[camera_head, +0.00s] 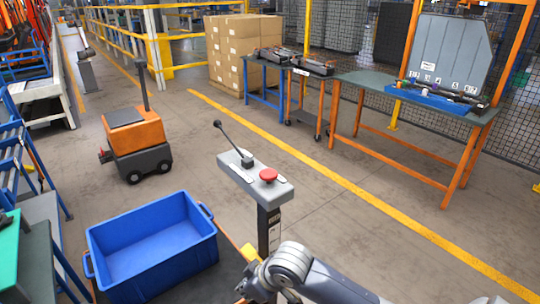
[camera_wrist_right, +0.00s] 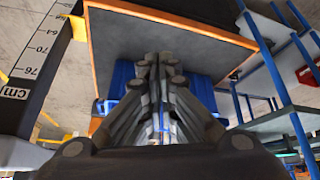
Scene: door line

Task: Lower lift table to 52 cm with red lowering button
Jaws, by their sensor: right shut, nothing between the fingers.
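The lift table top (camera_head: 190,290) is dark with an orange edge and carries a blue bin; it also shows in the wrist view (camera_wrist_right: 200,42). A grey control head on a dark post (camera_head: 264,228) stands at its right side. A round red button (camera_head: 268,175) and a black-knobbed lever (camera_head: 232,144) sit on that head. In the wrist view a scale (camera_wrist_right: 28,62) marked cm shows 64, 70 and 76, with a yellow piece (camera_wrist_right: 78,28) beside it. My right gripper (camera_wrist_right: 153,62) is shut and empty, apart from the button, low beside the post in the head view (camera_head: 250,284).
The blue bin (camera_head: 150,240) fills much of the table top. An orange cart (camera_head: 135,135) stands behind it. A workbench with a blue tray (camera_head: 435,98) is at the upper right. Blue racks (camera_head: 30,160) line the left. The floor right of the post is clear.

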